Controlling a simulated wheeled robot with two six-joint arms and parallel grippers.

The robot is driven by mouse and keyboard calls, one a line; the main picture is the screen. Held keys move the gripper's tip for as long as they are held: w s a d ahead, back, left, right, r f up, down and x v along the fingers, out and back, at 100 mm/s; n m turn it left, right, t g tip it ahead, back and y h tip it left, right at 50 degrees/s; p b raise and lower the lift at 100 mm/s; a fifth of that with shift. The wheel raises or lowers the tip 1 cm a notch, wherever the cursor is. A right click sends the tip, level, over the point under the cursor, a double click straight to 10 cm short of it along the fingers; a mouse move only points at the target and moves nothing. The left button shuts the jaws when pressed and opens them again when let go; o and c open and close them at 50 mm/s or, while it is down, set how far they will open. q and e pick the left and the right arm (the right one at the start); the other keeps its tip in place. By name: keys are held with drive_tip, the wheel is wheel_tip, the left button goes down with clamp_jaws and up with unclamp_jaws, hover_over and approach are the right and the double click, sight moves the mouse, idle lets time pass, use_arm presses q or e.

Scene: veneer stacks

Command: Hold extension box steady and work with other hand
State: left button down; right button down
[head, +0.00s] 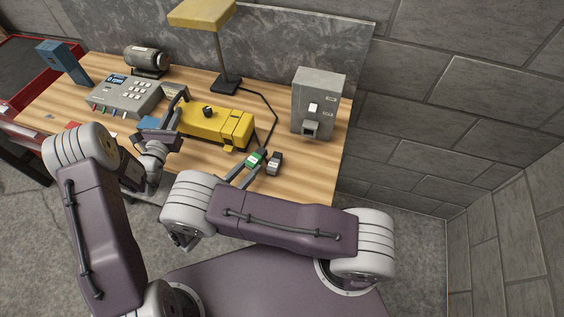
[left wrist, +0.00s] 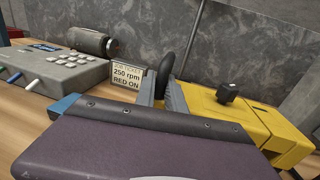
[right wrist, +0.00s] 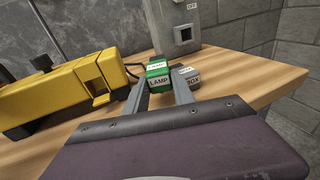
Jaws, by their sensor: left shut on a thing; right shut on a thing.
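The yellow box (head: 215,127), which I take as the extension box, sits on the table with a black knob on top. My left gripper (head: 170,122) is at its left end, shut around its black upright handle (left wrist: 165,76). A square yellow socket part (right wrist: 95,87) shows at its right end. My right gripper (head: 250,165) is shut on a green plug (right wrist: 157,69) with a white LAMP label, near the table's front right. A grey plug (right wrist: 187,78) labelled BOX is just right of it. Whether the green plug touches the table is unclear.
A grey switch box (head: 317,100) stands at the back right. A yellow desk lamp (head: 203,14) stands behind the yellow box. A grey keypad unit (head: 125,97) and a motor-like cylinder (head: 146,60) are at left.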

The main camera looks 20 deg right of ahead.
drive_tip(key=a+n+t+y, duration=0.3)
drive_tip(key=a+n+y, duration=0.1)
drive_tip(key=a, duration=0.8)
drive_tip(key=shift+r+x, duration=0.2)
drive_tip(key=shift+x, duration=1.35)
drive_tip(key=shift+r+x, duration=0.15)
drive_tip(key=shift+x, duration=1.4)
drive_tip(key=shift+r+x, duration=0.2)
drive_tip(key=shift+x, duration=1.2)
drive_tip(key=c, duration=1)
unclamp_jaws()
drive_tip(key=shift+w, duration=0.1)
drive_tip(key=v, duration=0.7)
drive_tip(key=shift+s, duration=0.25)
